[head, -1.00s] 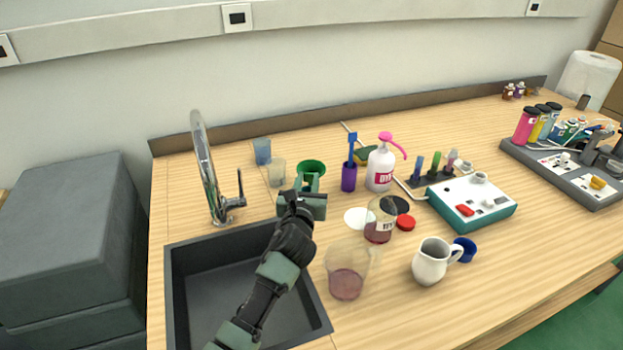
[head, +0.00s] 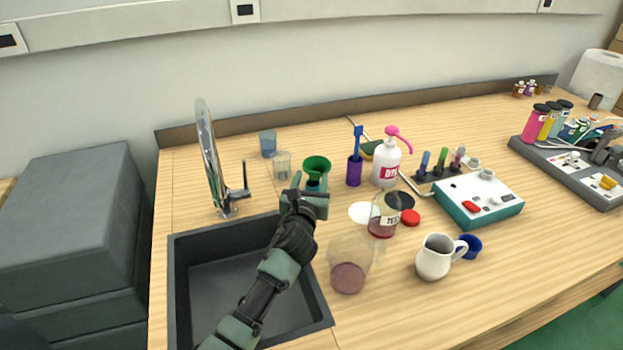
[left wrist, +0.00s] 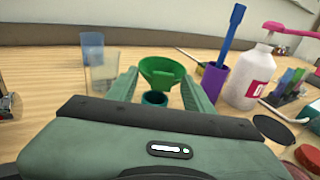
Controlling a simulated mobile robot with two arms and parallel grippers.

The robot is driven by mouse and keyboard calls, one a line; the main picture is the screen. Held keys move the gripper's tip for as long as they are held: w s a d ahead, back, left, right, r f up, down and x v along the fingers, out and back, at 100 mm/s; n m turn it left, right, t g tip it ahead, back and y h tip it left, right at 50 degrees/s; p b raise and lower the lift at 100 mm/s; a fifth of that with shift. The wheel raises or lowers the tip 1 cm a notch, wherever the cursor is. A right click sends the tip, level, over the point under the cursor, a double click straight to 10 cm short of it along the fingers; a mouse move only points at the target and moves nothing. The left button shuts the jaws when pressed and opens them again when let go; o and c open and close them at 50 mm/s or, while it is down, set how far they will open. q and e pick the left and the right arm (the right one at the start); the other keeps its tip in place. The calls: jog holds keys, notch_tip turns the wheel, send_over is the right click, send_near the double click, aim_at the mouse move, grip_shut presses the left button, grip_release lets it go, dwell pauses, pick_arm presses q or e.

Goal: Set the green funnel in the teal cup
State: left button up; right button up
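The green funnel (head: 317,163) is upright with its wide mouth up, just beyond my left gripper. It also shows in the left wrist view (left wrist: 162,70), between the fingertips and farther off. A small round teal cup (left wrist: 155,98) stands just in front of the funnel, and its rim hides part of the funnel's lower end. I cannot tell whether the spout is inside the cup or behind it. My left gripper (head: 311,182) is open, with its fingers (left wrist: 158,82) on either side of the cup and gaps showing on both sides. My right gripper is not in view.
A blue cup (head: 268,144) and a clear cup (head: 282,166) stand left of the funnel. A purple cup with a blue brush (head: 354,172) and a white pump bottle (head: 386,165) stand right. The sink (head: 185,290) lies under my left arm. A clear beaker (head: 348,277) stands close by.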

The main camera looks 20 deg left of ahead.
pick_arm(q)
jog(key=shift+r, duration=0.15)
jog(key=shift+s, duration=0.25)
jog(key=s+p, duration=0.1)
jog(key=s, duration=0.1)
jog(key=s+p, duration=0.1)
jog(key=s, duration=0.1)
jog(key=s+p, duration=0.1)
jog(key=s, duration=0.1)
jog(key=shift+s+d+r+p, duration=0.15)
jog(key=shift+d+r+p, duration=0.2)
jog(key=shift+d+p, duration=0.05)
jog(key=shift+s+d, duration=0.1)
jog(key=shift+s, duration=0.35)
